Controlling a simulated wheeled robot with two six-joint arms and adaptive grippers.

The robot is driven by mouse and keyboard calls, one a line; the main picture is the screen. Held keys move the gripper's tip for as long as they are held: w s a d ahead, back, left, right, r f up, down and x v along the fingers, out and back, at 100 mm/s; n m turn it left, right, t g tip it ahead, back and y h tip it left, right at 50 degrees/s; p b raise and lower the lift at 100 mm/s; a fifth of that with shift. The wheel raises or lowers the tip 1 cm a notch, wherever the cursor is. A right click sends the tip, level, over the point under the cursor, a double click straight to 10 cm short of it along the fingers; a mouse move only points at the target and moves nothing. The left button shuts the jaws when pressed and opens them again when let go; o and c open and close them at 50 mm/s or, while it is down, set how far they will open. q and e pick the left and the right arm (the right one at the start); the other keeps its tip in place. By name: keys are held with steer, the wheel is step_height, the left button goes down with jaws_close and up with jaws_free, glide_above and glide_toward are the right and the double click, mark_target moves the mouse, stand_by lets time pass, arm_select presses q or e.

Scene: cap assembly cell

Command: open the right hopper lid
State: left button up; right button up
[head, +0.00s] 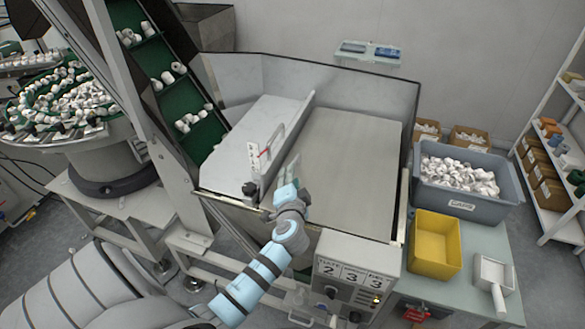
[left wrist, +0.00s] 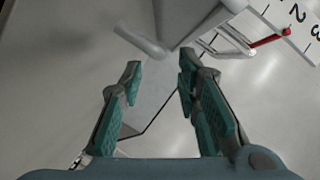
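The right hopper lid (head: 352,172) is a flat grey panel lying shut over the right half of the hopper in the head view. My left gripper (head: 293,170) is over the lid's left edge, beside the upright divider between the two halves. In the left wrist view its two teal-padded fingers (left wrist: 158,72) stand apart with a gap between them. A pale grey bar (left wrist: 143,42) shows just beyond the fingertips; I cannot tell whether it touches them. The left lid (head: 245,140) is a paler panel left of the divider. My right gripper is not in view.
A numbered scale with a red pointer (head: 264,153) stands left of the gripper. A control box (head: 356,275) is on the hopper's front. A grey caps bin (head: 468,198), a yellow tray (head: 435,240) and a white scoop (head: 494,272) stand on the table at right.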

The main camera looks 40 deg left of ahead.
arm_select(q)
steer(key=x, duration=0.6)
steer(key=shift+b, duration=0.3)
jaws_close()
